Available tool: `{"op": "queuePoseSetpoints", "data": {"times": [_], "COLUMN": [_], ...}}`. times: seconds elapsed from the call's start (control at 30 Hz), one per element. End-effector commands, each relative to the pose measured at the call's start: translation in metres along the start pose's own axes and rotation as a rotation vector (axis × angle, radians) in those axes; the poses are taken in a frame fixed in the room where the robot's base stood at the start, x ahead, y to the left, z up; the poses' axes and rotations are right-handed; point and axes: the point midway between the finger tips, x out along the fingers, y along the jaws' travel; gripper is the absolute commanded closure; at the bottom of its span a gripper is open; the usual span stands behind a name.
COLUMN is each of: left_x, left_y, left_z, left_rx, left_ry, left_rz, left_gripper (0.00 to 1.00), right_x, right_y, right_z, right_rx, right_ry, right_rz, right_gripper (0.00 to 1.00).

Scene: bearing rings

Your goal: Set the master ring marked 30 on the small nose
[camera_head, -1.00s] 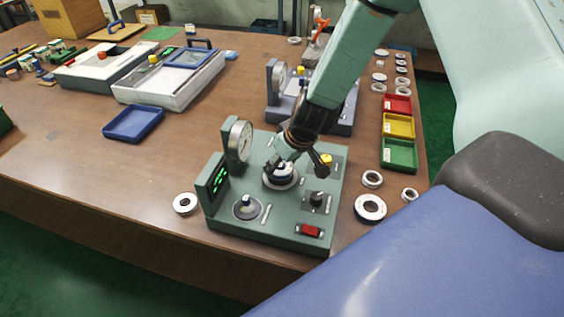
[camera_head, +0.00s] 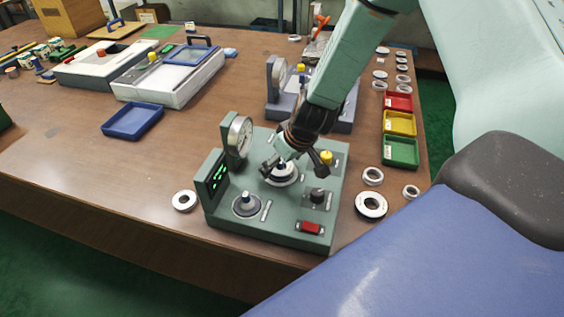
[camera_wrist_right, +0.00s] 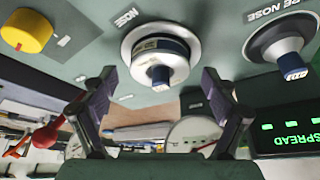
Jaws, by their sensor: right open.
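The green gauge fixture (camera_head: 275,228) stands near the table's front edge with two noses on its top. A white ring (camera_head: 284,178) lies around the rear nose; it also shows in the right wrist view (camera_wrist_right: 188,72), around a dark blue collar and metal tip (camera_wrist_right: 160,74). I cannot read a 30 on it. The other nose (camera_head: 246,203), on a dark disc, is bare. My right gripper (camera_head: 293,164) is open, its fingers apart on either side of the ringed nose and clear of it; in the wrist view (camera_wrist_right: 158,80) nothing is between the pads. My left gripper is not in view.
Loose rings lie right of the fixture (camera_head: 371,205) and at its left (camera_head: 184,200). The fixture has a dial gauge (camera_head: 240,137), a yellow knob (camera_head: 326,157) and a red switch (camera_head: 311,227). Colored trays (camera_head: 401,152) stand at right. Table left of the fixture is mostly clear.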

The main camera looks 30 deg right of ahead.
Motion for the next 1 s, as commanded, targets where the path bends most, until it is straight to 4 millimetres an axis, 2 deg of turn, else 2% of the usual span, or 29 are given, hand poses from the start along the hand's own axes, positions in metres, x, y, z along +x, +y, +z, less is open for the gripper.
{"op": "queuePoseSetpoints", "data": {"times": [0.33,1.0], "left_x": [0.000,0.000], "left_y": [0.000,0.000], "left_z": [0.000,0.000], "left_rx": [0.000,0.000], "left_ry": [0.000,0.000], "left_rz": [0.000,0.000], "left_gripper": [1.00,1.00], "right_x": [-0.007,-0.060], "right_y": [0.000,0.000], "right_z": [0.000,-0.001], "right_rx": [0.003,0.006], "right_ry": [0.001,0.004], "right_rz": [0.000,0.000], "right_gripper": [0.13,0.13]}}
